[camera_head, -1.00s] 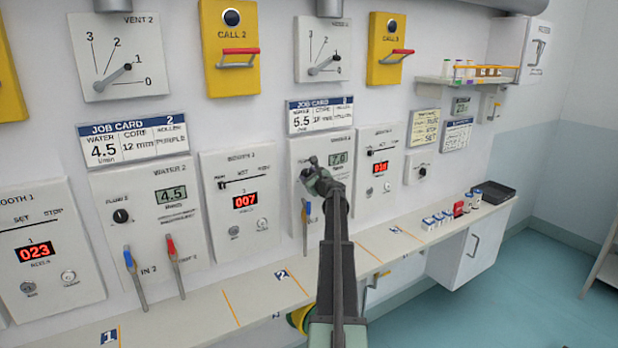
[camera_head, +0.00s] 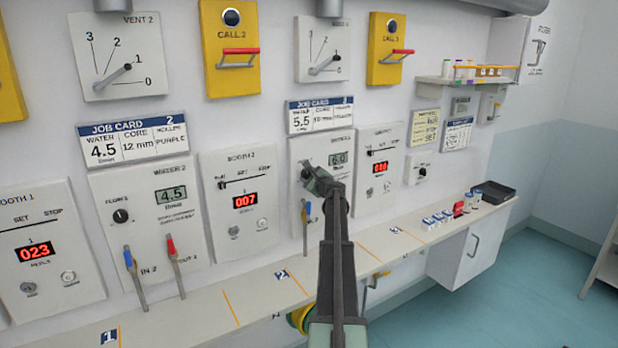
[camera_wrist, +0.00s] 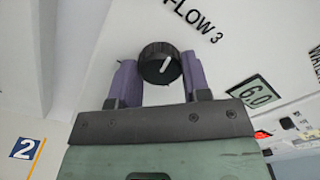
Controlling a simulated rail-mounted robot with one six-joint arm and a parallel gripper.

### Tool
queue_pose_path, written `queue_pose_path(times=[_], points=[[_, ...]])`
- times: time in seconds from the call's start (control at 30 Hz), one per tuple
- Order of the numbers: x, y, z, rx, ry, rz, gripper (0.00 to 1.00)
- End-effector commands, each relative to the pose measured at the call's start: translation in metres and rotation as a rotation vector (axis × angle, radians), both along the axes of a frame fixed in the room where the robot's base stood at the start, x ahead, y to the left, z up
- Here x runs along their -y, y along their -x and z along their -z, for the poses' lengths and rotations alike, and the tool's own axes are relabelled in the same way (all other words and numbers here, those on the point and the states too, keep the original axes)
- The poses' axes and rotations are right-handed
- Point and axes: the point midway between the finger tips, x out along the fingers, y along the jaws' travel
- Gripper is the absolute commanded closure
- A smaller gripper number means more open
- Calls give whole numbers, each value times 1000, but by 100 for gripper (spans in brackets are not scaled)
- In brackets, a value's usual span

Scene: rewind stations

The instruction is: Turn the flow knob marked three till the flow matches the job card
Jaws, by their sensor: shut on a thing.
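The black flow knob (camera_wrist: 160,63) under the label FLOW 3 shows in the wrist view with a white pointer line. My gripper (camera_wrist: 155,75) has its two purple fingers on either side of the knob and is shut on it. The water display beside it reads 6.0 in the wrist view (camera_wrist: 256,96); it also shows in the head view (camera_head: 341,159). The job card (camera_head: 320,115) above the panel reads water 5.5. In the head view, my gripper (camera_head: 308,172) hides the knob.
A blue-handled lever (camera_head: 306,215) hangs at the panel's lower edge, close to my arm. A shelf ledge (camera_head: 340,255) runs below the panels. The booth panel (camera_head: 378,170) stands to the right, and the water 2 panel (camera_head: 150,220) to the left.

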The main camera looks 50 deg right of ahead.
Motion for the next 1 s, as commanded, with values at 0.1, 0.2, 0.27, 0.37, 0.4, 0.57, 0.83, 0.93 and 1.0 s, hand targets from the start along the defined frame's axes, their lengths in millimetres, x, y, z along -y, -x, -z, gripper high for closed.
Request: queue_pose_path(times=[0.1,0.2,0.27,0.37,0.4,0.57,0.83,0.93,1.0], points=[[0,0,0,-1,0,-1,46],[0,0,0,0,0,0,31],[0,0,0,0,0,0,31],[0,0,0,0,0,0,31],[0,0,0,0,0,0,31],[-3,6,0,0,-1,0,31],[-25,57,0,0,-1,2,31],[-35,80,0,0,0,1,31],[-38,93,0,0,0,1,31]])
